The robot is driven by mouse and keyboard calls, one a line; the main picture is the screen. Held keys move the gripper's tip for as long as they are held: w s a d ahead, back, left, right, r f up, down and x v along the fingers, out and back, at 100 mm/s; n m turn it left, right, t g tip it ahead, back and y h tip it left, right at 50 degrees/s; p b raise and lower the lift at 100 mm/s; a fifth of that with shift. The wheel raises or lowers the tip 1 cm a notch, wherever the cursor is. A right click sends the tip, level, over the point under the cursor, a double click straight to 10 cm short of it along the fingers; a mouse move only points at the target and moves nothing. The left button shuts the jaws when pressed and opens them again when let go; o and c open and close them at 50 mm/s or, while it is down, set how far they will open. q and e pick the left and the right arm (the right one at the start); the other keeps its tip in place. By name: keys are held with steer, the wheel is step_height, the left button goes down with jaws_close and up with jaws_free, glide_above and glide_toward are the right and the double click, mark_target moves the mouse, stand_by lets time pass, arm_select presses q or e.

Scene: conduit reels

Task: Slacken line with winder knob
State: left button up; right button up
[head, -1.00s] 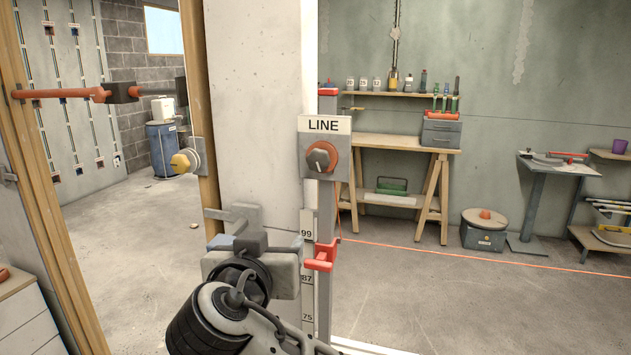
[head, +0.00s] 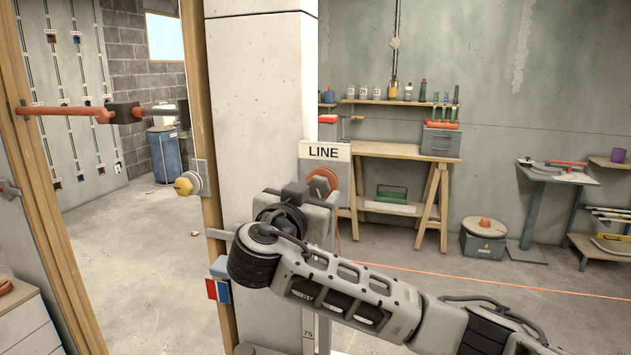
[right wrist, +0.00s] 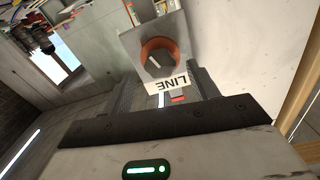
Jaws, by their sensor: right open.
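The winder knob (head: 322,178) is an orange-red round knob on a grey plate below the white LINE label (head: 324,152). My right gripper (head: 296,190) stands in front of the plate and covers part of the knob in the head view. In the right wrist view the knob (right wrist: 158,57) shows whole, with a dark centre and a pale pointer mark. The right gripper (right wrist: 165,88) is open, its two fingers spread and pointing toward the plate, with nothing between them. The orange line (head: 480,278) stretches low across the room to the right. My left gripper is out of view.
A pale concrete pillar (head: 262,90) rises just behind my right gripper. A yellow knob (head: 188,183) sits on the timber post to the left. A workbench (head: 400,150), a grey bin (head: 484,240) and a stand (head: 545,200) are farther back. Open floor lies between.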

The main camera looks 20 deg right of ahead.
mark_target(320, 185)
steer(key=shift+p+x, duration=0.3)
steer(key=shift+x, duration=1.1)
